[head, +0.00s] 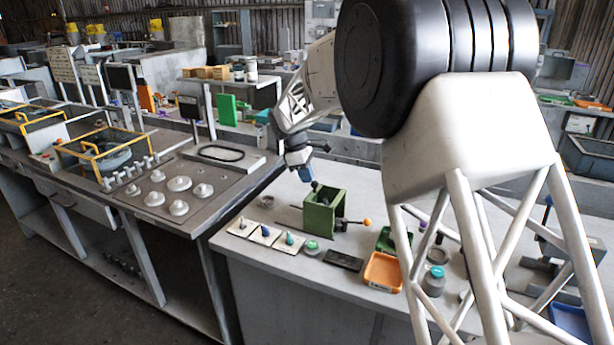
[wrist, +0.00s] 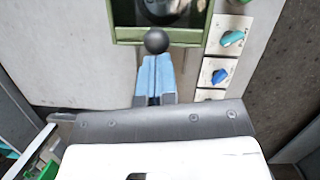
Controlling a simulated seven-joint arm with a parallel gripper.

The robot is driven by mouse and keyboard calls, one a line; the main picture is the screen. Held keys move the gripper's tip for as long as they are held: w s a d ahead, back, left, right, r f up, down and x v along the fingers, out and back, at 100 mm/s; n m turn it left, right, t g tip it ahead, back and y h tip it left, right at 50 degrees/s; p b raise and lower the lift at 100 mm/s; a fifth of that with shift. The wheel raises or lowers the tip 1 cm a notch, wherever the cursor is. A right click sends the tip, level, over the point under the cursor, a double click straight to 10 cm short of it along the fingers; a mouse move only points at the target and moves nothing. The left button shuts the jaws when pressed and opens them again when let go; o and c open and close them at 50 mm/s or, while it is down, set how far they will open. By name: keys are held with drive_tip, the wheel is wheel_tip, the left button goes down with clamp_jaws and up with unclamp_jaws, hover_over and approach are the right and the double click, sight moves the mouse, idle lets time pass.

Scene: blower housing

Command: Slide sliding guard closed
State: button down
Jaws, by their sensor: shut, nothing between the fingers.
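The green blower housing (head: 325,211) stands upright on the grey bench, with its open top facing up. In the wrist view the housing (wrist: 183,38) is cut off at the top edge, and a dark round part shows inside it. A black ball knob (wrist: 156,41) sits at the housing's near wall. I cannot make out which part is the sliding guard. My gripper (head: 308,178) is above the housing's back left side. In the wrist view the blue fingers of my gripper (wrist: 155,60) are shut and empty, their tips right at the knob; I cannot tell whether they touch it.
A rod with an orange knob (head: 366,222) sticks out of the housing's right side. White cards with small coloured parts (head: 265,235) lie to the left.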

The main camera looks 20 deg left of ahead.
drive_tip(key=s+a+r, duration=0.1)
drive_tip(key=a+r, duration=0.5)
drive_tip(key=r, duration=0.4)
drive_tip(key=shift+s+a+r, duration=0.2)
drive_tip(key=shift+a, duration=0.05)
drive_tip(key=shift+d, duration=0.1)
idle(0.4)
